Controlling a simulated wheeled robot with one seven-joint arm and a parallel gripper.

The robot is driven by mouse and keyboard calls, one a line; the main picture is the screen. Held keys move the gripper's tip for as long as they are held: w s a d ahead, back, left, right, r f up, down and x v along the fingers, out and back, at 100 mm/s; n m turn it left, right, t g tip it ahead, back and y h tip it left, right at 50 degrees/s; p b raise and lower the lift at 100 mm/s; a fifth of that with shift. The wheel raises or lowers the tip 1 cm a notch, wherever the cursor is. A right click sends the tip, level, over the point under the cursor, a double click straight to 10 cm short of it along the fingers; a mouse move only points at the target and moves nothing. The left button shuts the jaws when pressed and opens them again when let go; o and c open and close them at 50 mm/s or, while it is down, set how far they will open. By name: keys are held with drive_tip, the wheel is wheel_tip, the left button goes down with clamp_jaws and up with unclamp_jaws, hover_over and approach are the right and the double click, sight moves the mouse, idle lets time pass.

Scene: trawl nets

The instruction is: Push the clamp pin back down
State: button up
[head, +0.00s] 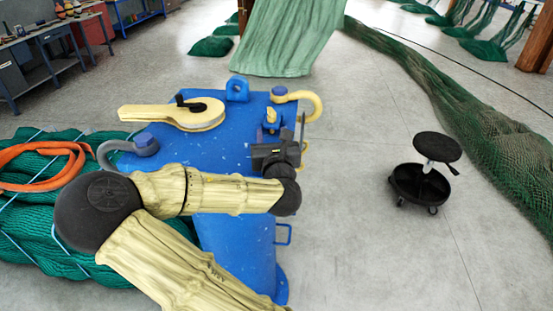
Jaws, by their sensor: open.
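A small blue clamp fitting (270,126) with a yellowish top (271,115) stands on the blue steel block (215,152), near its right edge. The yellowish top looks like the clamp pin, but it is too small to tell how far it stands up. My gripper (284,136) is dark grey and open, right by the fitting on its near and right side. I cannot tell whether it touches the fitting. My gripper and wrist hide the fitting's lower part.
A cream block with a black handle (185,114), a grey shackle (130,150) and a yellow shackle (300,98) sit on the block. Green netting with orange rope (45,165) lies left. A black rolling stool (420,185) stands right, with clear floor around it.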

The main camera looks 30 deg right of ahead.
drive_tip(key=b, duration=0.2)
drive_tip(key=shift+s+a+f+b, duration=0.15)
drive_tip(key=shift+s+a+b, duration=0.1)
drive_tip(key=shift+s+b, duration=0.1)
drive_tip(key=b, duration=0.2)
drive_tip(key=s+b, duration=0.1)
drive_tip(key=b, duration=0.1)
drive_tip(key=shift+s+d+f, duration=0.1)
drive_tip(key=shift+s+f, duration=0.15)
drive_tip(key=shift+s, duration=0.05)
drive_tip(key=shift+r+b+v, duration=0.1)
drive_tip(key=shift+b+v, duration=0.2)
drive_tip(key=shift+v, duration=0.45)
drive_tip(key=shift+r+b+v, duration=0.15)
drive_tip(key=shift+b+v, duration=0.15)
drive_tip(key=shift+v, duration=0.5)
